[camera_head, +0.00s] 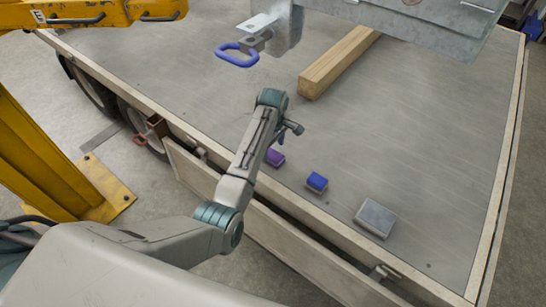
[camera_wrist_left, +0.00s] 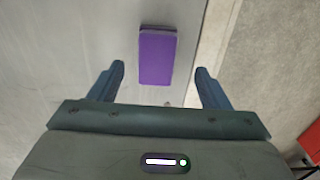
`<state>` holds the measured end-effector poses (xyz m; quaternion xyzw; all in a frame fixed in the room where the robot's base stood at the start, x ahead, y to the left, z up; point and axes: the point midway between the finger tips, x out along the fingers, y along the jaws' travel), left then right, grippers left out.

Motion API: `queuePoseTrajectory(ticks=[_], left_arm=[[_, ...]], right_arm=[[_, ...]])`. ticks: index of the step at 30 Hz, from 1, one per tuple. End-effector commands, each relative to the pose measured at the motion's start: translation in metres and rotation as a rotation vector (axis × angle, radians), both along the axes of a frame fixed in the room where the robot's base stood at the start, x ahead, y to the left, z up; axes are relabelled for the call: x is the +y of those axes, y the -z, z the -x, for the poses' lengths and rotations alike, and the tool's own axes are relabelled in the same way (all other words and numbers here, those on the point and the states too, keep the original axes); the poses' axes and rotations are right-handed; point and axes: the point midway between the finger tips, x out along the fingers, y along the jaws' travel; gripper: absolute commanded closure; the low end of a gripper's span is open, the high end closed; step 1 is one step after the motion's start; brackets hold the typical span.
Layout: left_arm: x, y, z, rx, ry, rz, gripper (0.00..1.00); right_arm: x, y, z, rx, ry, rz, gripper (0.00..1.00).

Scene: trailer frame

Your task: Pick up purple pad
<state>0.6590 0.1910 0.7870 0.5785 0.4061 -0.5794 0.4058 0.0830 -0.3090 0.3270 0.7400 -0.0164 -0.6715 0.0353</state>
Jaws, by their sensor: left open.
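The purple pad (camera_head: 274,157) lies on the trailer's grey bed, near its front edge, partly behind my left gripper in the head view. In the left wrist view the purple pad (camera_wrist_left: 157,56) is a small block ahead of the fingers and between their lines. My left gripper (camera_head: 281,138) is over the bed close to the pad. Its two fingers (camera_wrist_left: 160,85) are apart with nothing between them. I cannot tell the exact height of the fingers above the pad. My right gripper is not in view.
A blue block (camera_head: 316,181) and a larger grey block (camera_head: 375,218) lie to the right of the pad. A wooden beam (camera_head: 338,63) lies further back. A metal piece with a blue ring (camera_head: 237,55) hangs above.

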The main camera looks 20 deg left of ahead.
Motion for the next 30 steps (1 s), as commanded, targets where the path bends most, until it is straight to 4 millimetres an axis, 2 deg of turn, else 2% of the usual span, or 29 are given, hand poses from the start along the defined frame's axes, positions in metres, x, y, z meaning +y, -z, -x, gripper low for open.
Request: queuePoseTrajectory(ticks=[12,20,21,28,30], left_arm=[[0.001,0.048,-0.005,0.001,0.000,0.000,0.29],[0.001,0.053,-0.005,-0.001,0.000,0.000,0.29],[0.001,0.053,-0.005,-0.001,0.000,0.000,0.31],[0.002,0.053,-0.005,-0.001,0.000,0.000,0.76],[0.002,0.053,-0.005,-0.001,0.000,-0.001,0.79]], right_arm=[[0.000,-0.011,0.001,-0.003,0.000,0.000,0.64],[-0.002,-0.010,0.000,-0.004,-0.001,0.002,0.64],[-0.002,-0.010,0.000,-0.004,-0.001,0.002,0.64],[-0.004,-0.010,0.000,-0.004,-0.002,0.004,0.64],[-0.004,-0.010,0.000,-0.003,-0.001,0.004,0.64]])
